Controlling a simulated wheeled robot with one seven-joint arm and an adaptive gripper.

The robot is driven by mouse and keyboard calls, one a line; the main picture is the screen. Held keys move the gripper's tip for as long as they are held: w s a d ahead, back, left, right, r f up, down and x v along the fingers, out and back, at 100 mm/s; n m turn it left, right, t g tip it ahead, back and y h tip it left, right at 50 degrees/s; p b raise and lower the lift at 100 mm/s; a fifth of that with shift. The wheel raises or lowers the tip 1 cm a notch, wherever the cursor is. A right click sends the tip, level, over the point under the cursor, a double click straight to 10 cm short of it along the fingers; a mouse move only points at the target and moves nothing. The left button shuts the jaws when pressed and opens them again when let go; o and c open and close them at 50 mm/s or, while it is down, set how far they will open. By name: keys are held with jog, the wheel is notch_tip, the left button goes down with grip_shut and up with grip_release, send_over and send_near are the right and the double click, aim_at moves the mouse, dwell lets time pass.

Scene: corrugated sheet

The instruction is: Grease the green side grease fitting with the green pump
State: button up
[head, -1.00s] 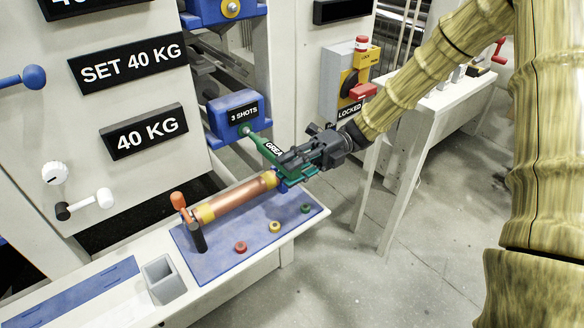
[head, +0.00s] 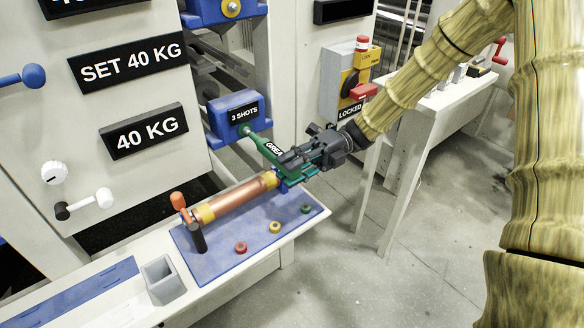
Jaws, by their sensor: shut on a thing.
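My gripper (head: 287,160) is shut on the green pump (head: 263,147), whose label is partly hidden by the fingers. The pump's thin front end reaches up and left to the blue block (head: 232,118) marked "3 SHOTS". The green fitting (head: 243,131) shows at the block's lower edge, at the pump's tip. They look in contact, but I cannot tell how firmly they are joined. A copper-coloured cylinder with yellow bands (head: 235,198) lies below the pump, above the blue mat; an orange-topped lever (head: 178,201) is at its left end.
A blue mat (head: 215,262) on the white bench holds a red, a yellow and a green cap (head: 305,208). A grey open box (head: 163,281) stands left. Floor at right is clear.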

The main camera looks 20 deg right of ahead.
jog(key=shift+w+a, duration=0.15)
jog(key=shift+w, duration=0.4)
dwell(0.8)
jog(key=shift+s, duration=0.2)
jog(key=shift+s+d, duration=0.2)
jog(key=shift+s, duration=0.3)
jog(key=shift+b, duration=0.35)
dwell(1.0)
jog(key=shift+w+a, duration=0.25)
jog(key=shift+w, duration=0.4)
dwell(1.5)
jog(key=shift+s, duration=0.15)
jog(key=shift+s+d, duration=0.25)
jog(key=shift+s, duration=0.25)
jog(key=shift+b, duration=0.35)
dwell(1.5)
